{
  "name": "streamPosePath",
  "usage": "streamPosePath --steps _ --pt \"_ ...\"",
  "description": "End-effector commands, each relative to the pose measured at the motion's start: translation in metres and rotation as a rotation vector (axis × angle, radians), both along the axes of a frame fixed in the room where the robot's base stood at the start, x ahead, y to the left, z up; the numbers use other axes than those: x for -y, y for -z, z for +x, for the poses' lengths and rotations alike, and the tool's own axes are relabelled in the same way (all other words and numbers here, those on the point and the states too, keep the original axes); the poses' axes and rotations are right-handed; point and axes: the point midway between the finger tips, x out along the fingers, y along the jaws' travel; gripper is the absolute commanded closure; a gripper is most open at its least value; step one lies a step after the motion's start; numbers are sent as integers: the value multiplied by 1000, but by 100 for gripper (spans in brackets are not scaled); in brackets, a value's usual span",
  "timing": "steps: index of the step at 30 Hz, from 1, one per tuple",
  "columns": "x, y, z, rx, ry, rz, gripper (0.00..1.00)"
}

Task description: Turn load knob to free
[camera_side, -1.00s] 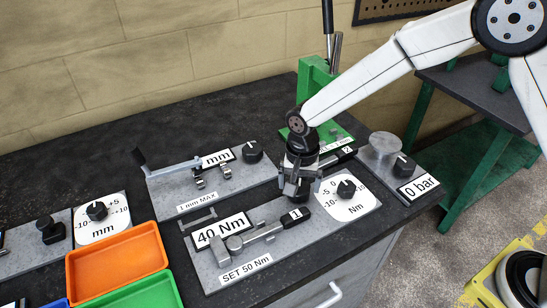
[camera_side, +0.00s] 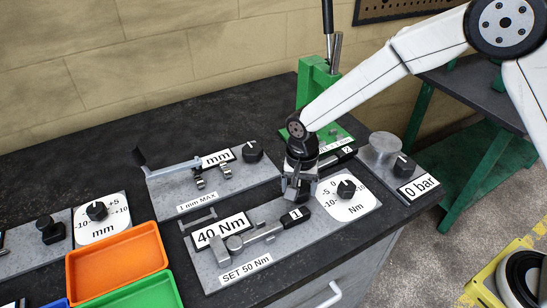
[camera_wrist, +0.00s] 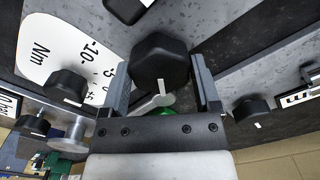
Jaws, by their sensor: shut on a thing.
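In the wrist view a black many-sided knob (camera_wrist: 160,62) sits between the two fingers of my gripper (camera_wrist: 163,88). My gripper is shut on this knob, with a finger against each side. In the side view my gripper (camera_side: 297,192) points down at the grey torque board (camera_side: 225,275), between the Nm dial (camera_side: 352,205) and the mm station. There my gripper hides the knob. I see no load or free mark beside the knob. The display (camera_side: 222,231) reads 40 Nm.
A wrench with a black handle (camera_side: 294,216) tagged 1 lies just in front of my gripper. The Nm dial's knob (camera_side: 346,189) is close on the right, the mm station's knob (camera_side: 252,151) behind left. A green jack (camera_side: 316,85) stands behind. An orange tray (camera_side: 117,262) is front left.

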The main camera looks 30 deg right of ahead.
Motion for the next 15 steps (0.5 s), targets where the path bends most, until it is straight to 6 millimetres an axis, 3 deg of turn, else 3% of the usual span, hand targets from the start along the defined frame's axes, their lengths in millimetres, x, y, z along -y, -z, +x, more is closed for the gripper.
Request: streamPosePath --steps 15 --pt "0 0 1 2 -293 -1 79"
